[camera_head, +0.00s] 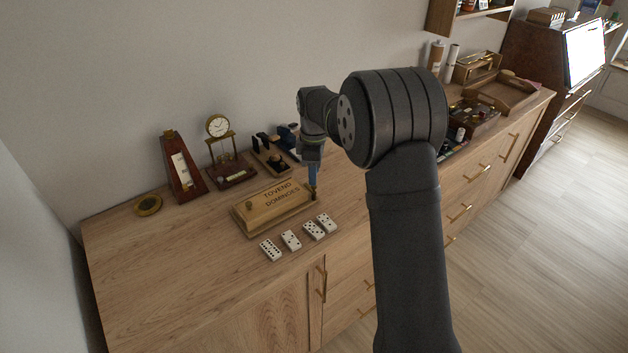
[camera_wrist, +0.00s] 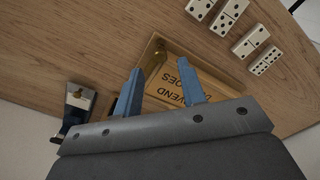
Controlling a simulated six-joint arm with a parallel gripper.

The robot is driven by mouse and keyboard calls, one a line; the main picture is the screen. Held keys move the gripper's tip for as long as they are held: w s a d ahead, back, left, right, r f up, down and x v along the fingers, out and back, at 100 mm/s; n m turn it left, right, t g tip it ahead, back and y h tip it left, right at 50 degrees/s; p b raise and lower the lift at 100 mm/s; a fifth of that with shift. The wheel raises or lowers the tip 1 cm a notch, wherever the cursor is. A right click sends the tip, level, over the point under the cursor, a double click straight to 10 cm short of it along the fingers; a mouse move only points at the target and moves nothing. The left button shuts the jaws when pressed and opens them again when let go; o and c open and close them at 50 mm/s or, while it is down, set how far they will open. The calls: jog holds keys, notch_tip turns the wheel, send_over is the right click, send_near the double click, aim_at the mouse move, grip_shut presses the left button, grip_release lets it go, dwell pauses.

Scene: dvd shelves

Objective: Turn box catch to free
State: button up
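A flat wooden domino box (camera_head: 262,212) with TOVEND DOMINOES lettered on its lid lies on the sideboard. It also shows upside down in the wrist view (camera_wrist: 205,85). A small brass piece (camera_wrist: 160,44), which looks like the catch, sits at the box end just beyond my fingertips. I see nothing held. Whether the fingers touch the box or the catch is unclear.
Several dominoes (camera_head: 291,240) lie in front of the box. Behind it are a metronome (camera_head: 182,168), a clock (camera_head: 218,127) and a watch stand (camera_head: 270,158); the stand is close to the gripper. The sideboard top (camera_head: 160,270) is clear at the left front.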

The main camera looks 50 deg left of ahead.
jog(key=shift+f, duration=1.8)
grip_shut()
